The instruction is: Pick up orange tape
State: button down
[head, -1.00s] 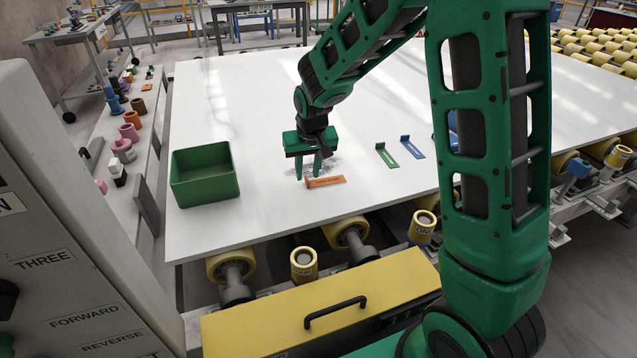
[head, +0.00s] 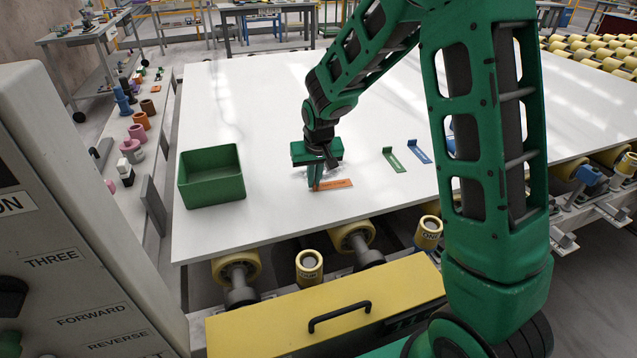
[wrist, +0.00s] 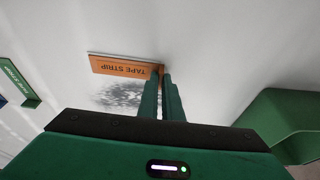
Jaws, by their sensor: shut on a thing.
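The orange tape (head: 334,184) is a flat strip with a small upright tab at its left end, on the white slab. In the wrist view the orange tape (wrist: 122,67) shows the printed words "TAPE STRIP". My gripper (head: 315,184) is over the strip's left end, pointing down. In the wrist view the fingertips of my gripper (wrist: 161,75) are close together on the end tab of the strip. The strip appears to be at or very near the slab surface; any gap beneath it is hard to tell.
A green open bin (head: 212,180) stands on the slab to the left. A green strip (head: 394,160) and a blue strip (head: 419,151) lie to the right. The white slab (head: 250,100) is clear behind my gripper. A dark smudged patch (wrist: 125,97) shows beside the fingers.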

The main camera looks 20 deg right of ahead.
jog(key=r, duration=0.4)
jog(key=shift+w+a+r, duration=0.1)
jog(key=shift+w+r, duration=0.15)
jog(key=w+a+r, duration=0.3)
jog(key=w+r, duration=0.3)
jog(key=w, duration=0.4)
jog(key=shift+w+r, duration=0.25)
jog(key=shift+w, duration=0.15)
